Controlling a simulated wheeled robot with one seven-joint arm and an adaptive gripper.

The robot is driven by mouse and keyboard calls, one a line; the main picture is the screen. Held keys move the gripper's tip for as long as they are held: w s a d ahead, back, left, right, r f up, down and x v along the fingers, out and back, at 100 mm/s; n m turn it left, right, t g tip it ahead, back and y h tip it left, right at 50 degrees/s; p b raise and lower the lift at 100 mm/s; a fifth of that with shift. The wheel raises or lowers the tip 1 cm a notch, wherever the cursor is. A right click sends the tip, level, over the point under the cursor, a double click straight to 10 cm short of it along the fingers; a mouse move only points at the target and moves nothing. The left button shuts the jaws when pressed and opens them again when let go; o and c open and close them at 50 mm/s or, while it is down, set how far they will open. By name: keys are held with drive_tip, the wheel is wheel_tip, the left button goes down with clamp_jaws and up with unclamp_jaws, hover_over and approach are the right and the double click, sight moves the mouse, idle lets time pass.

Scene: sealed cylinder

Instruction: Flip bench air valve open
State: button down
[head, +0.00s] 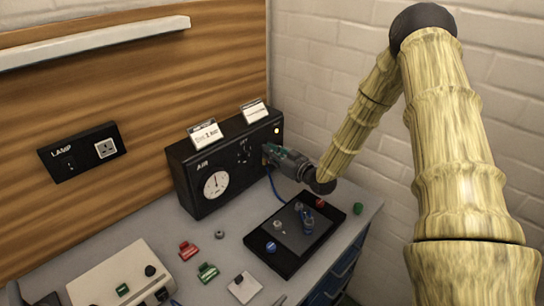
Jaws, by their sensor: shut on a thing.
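The black air box (190,180) stands at the back of the bench against the wood panel, with a round white gauge (215,184) under the word AIR. A small knob or dial with markings (244,152) sits to the right of the gauge. My gripper (268,153) comes in from the right and reaches the right end of the box's front face. Its fingers are shut on the air valve there. The fingers hide the valve, so I cannot tell the position of its handle. A small yellow light (277,130) shows at the box's upper right.
A black tray (284,264) with several fittings lies in front of the box, with a blue hose (272,187) behind it. Red (188,251) and green (207,272) clamps, a white block (244,288) and a pale control box (110,280) are on the bench. A brick wall is at right.

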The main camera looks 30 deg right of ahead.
idle(0.4)
drive_tip(key=c, duration=1.5)
unclamp_jaws()
drive_tip(key=shift+o, duration=0.2)
drive_tip(key=shift+s, duration=0.15)
drive_tip(key=v, duration=1.1)
drive_tip(key=shift+s+d, duration=0.15)
drive_tip(key=shift+s, duration=0.2)
